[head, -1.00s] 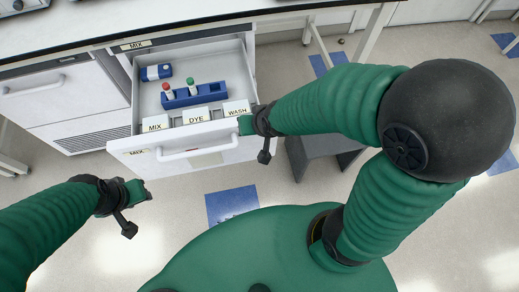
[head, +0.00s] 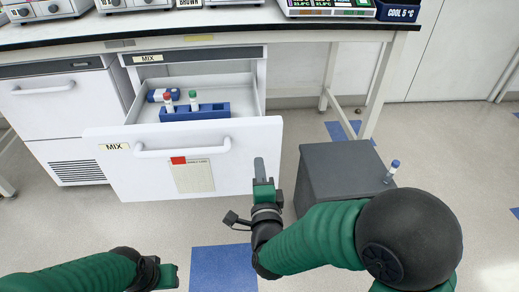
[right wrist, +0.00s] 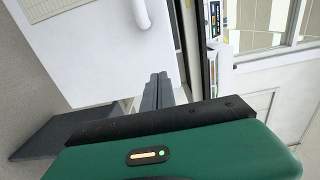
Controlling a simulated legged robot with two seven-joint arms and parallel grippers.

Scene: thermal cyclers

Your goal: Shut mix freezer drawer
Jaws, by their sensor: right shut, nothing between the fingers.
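The mix freezer drawer is pulled open under the bench. Its white front (head: 230,165) carries a MIX label and a bar handle (head: 183,149). Inside are a blue rack (head: 208,112) with a red-capped and a green-capped tube, and a blue-and-white item (head: 157,95) lying behind. My right gripper (head: 260,168) is shut and empty, before the lower right part of the drawer front. In the right wrist view its fingers (right wrist: 156,90) point toward the panel's edge; contact cannot be told. My left gripper (head: 169,276) is low at the left, away from the drawer; its fingers are unclear.
A dark grey box (head: 340,165) stands right of the drawer, with a blue-capped tube (head: 392,170) on top. A closed cabinet unit (head: 60,100) is at the left. The bench top (head: 240,18) holds machines. The floor in front is open.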

